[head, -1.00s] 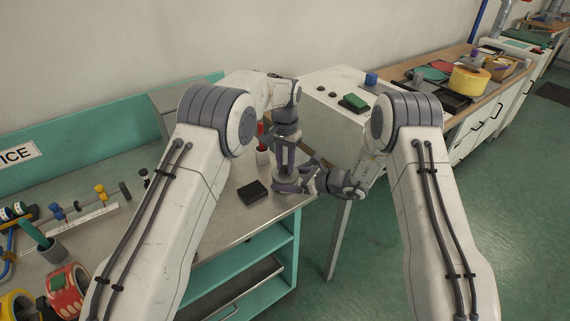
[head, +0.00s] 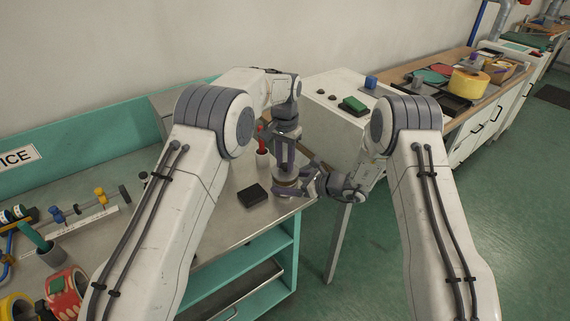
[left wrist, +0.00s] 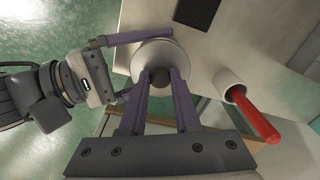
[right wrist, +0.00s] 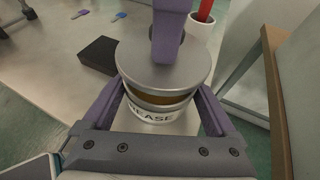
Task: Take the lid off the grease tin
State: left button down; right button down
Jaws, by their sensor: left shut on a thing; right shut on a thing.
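The grease tin (right wrist: 155,115) stands upright near the bench's front corner, its label partly showing in the right wrist view. Its round metal lid (right wrist: 195,66) sits slightly above the rim, a little tilted, with a brownish band showing between lid and tin. My left gripper (head: 286,164) points down from above and is shut on the lid's dark knob (left wrist: 160,77). My right gripper (head: 298,186) comes in low from the right and is shut around the tin's body, below the lid. The tin's inside is hidden under the lid.
A white cup (left wrist: 228,82) with a red-handled tool (left wrist: 262,120) stands close behind the tin. A black block (head: 254,195) lies left of it. The bench edge is just in front.

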aim_at(285, 165)
pick_arm(q)
jog(key=shift+r, duration=0.1)
jog(key=shift+r, duration=1.95)
pick_arm(e)
grip_release()
jog(key=shift+d, duration=0.1)
